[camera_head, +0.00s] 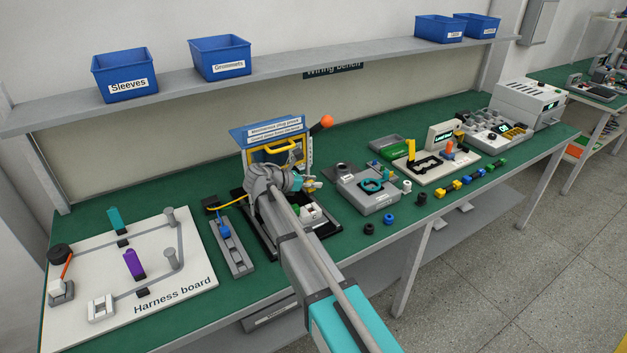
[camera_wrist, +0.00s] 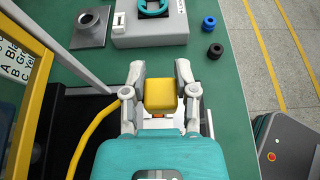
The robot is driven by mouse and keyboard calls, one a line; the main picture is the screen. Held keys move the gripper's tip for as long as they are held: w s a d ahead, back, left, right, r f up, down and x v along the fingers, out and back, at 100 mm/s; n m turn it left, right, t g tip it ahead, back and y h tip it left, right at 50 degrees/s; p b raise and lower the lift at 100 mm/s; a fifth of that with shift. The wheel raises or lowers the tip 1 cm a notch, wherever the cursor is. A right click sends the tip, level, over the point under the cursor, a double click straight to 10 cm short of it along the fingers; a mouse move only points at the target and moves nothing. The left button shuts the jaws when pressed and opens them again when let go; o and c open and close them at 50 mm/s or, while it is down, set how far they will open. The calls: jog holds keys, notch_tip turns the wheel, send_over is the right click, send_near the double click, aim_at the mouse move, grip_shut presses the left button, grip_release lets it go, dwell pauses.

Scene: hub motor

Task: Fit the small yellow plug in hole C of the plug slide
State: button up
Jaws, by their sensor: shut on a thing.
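In the wrist view my gripper (camera_wrist: 160,80) is shut on a small yellow plug (camera_wrist: 160,94), which sits between its two grey fingers. An orange part shows just below the plug. In the head view my gripper (camera_head: 312,185) hangs over the bench in front of the blue-backed plug press (camera_head: 272,132); the plug is too small there to make out clearly. A white block (camera_head: 312,212) on a black base lies beneath my gripper, partly hidden by my arm. I cannot tell for certain which part is the plug slide, and no hole marked C is readable.
An orange-knobbed lever (camera_head: 326,121) rises beside the press. A yellow cable (camera_wrist: 92,135) curves left of my gripper. A grey rail with a blue part (camera_head: 232,250) and the harness board (camera_head: 130,262) lie left. A grey box with a teal ring (camera_head: 370,190) stands right.

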jog(key=shift+w, duration=0.55)
jog(key=shift+f, duration=0.1)
jog(key=shift+f+b, duration=2.8)
jog(key=shift+b, duration=0.15)
jog(key=shift+f+b, duration=0.4)
jog(key=o, duration=1.1)
jog(key=shift+c, duration=0.2)
jog(key=shift+r, duration=0.15)
